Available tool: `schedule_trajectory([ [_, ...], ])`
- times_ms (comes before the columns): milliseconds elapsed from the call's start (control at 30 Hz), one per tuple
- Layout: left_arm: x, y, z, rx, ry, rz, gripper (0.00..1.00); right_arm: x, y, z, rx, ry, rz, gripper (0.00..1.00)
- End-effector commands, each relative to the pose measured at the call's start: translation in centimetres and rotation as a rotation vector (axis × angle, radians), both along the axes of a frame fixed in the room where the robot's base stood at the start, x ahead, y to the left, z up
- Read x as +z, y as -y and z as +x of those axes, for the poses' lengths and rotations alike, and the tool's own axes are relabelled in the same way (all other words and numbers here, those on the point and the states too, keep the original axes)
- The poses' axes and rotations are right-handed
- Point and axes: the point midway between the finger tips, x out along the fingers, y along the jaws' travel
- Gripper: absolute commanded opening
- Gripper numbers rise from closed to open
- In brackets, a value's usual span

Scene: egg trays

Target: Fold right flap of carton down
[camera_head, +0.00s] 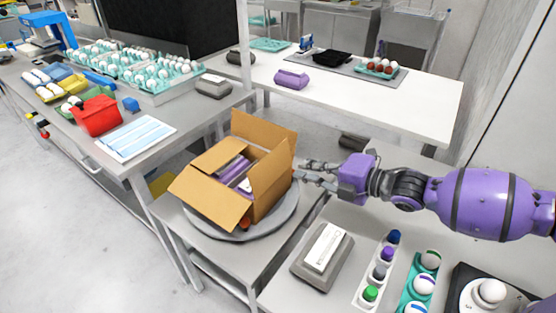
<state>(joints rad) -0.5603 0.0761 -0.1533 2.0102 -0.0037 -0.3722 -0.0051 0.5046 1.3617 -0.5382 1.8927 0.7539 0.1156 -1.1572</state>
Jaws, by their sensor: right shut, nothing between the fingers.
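The carton (268,199) is an open brown cardboard box on a round grey turntable (285,214). Its back flap (264,131) stands up. The right flap (275,169) appears raised along the right side. Purple items (235,168) show inside the carton. My right gripper (301,171) is shut and empty, just right of the right flap; I cannot tell whether it touches it. My left gripper is out of view.
A grey device (322,249), a rack of coloured bottles (376,270) and a teal egg holder (417,285) stand at front right. The left table (190,116) holds egg trays (150,82) and a red container (96,116). A purple carton (292,79) sits on the white back table (425,100).

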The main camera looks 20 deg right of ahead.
Motion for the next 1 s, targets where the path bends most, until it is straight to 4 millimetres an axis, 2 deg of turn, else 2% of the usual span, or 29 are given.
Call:
schedule_trajectory([
  [300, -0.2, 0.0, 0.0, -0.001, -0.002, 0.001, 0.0, -1.3, -3.8, 4.9, 0.001, 0.002, 0.003, 0.0],
  [500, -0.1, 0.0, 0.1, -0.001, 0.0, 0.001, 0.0, -1.9, -5.3, 6.9, 0.0, 0.002, 0.002, 0.0],
  [1000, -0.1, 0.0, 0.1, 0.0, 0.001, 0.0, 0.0, -2.2, -5.8, 7.4, 0.0, 0.001, -0.001, 0.0],
])
